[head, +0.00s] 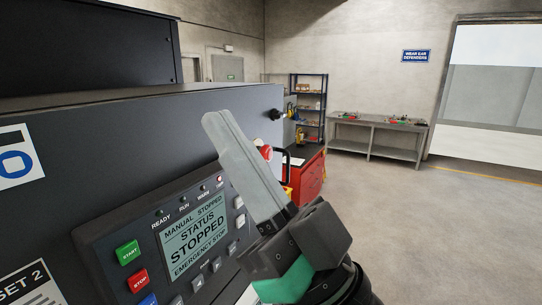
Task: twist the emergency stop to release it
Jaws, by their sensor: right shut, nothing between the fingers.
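A red knob (266,152), which looks like the emergency stop, shows just past the right edge of my right gripper's fingers. Its lower part is hidden behind them. My right gripper (217,124) is shut and empty, its long grey fingers pointing up and left in front of the dark genset panel (130,130). I cannot tell whether the fingers touch the knob. The control panel screen (195,238) reads "manual stopped", "status stopped" and "emergency stop". My left gripper is not in view.
Green start (127,252) and red stop (138,280) buttons sit beside the screen. A black knob (276,114) sticks out of the cabinet's far end. A red tool cabinet (312,180), shelving (309,98) and a workbench (378,130) stand beyond. The floor at right is clear.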

